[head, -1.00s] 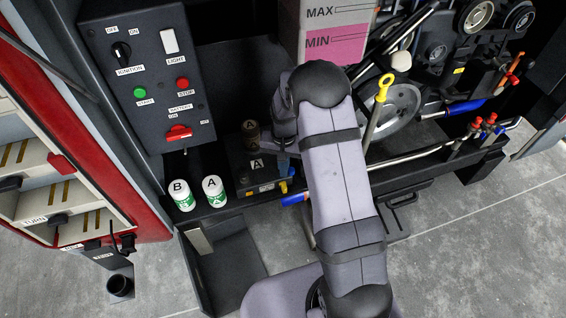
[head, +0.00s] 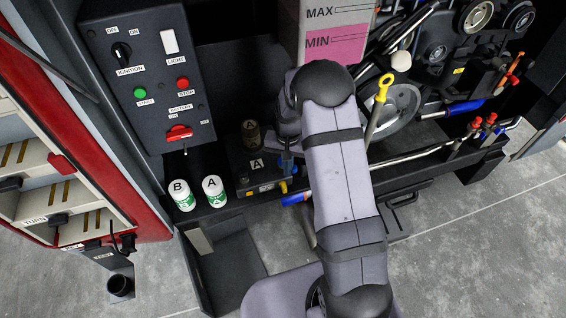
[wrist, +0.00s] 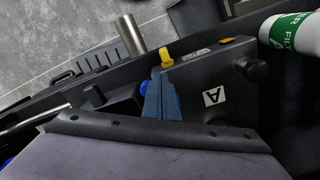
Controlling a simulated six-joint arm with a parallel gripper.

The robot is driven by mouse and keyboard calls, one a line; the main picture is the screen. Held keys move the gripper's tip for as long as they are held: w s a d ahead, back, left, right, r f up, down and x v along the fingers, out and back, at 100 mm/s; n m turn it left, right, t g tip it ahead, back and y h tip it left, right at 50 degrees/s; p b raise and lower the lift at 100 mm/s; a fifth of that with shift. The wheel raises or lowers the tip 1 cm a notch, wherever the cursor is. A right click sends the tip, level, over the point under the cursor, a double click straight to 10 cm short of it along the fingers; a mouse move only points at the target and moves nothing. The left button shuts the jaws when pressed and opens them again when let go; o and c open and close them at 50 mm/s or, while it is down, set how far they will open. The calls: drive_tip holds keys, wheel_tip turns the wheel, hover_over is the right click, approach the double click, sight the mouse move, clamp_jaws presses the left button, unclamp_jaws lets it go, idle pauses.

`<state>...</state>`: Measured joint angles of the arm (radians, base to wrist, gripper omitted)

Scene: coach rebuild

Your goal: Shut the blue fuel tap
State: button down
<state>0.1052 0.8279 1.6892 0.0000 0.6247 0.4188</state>
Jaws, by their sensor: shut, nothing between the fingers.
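My gripper (head: 287,171) is shut and empty, pointing down beside the front of the black housing marked A (head: 256,163). Its narrow blue-grey fingers (wrist: 163,78) lie together in the wrist view. A small bright blue part (wrist: 146,86), which looks like the blue fuel tap, shows just left of the fingers there. The fingers partly cover it, and I cannot tell whether they touch it. How the tap is turned does not show clearly. A yellow part (wrist: 166,57) sits just beyond the fingertips, and also shows in the head view (head: 283,187).
Two white-and-green canisters, B (head: 181,194) and A (head: 214,191), stand left of the housing. A switch panel (head: 150,75) rises behind them. A yellow-handled dipstick (head: 383,88) and pipework with red taps (head: 490,118) lie right of my arm. Open floor lies in front.

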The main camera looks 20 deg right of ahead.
drive_tip(key=shift+w+d, duration=0.25)
drive_tip(key=shift+d, duration=0.35)
drive_tip(key=shift+w+d, duration=0.25)
drive_tip(key=shift+d, duration=0.3)
idle(1.0)
drive_tip(key=shift+r, duration=0.1)
drive_tip(key=shift+r+p, duration=2.65)
drive_tip(key=shift+r, duration=0.8)
drive_tip(key=shift+n, duration=0.5)
drive_tip(key=s+a+n+g, duration=0.3)
drive_tip(key=s+g, duration=0.1)
drive_tip(key=s, duration=1.5)
drive_tip(key=s+a+r+n+t, duration=0.1)
drive_tip(key=s+a+r, duration=0.2)
drive_tip(key=s+r, duration=0.45)
drive_tip(key=w+a+r+n+t, duration=0.1)
drive_tip(key=w+r+t, duration=0.2)
drive_tip(key=r, duration=0.2)
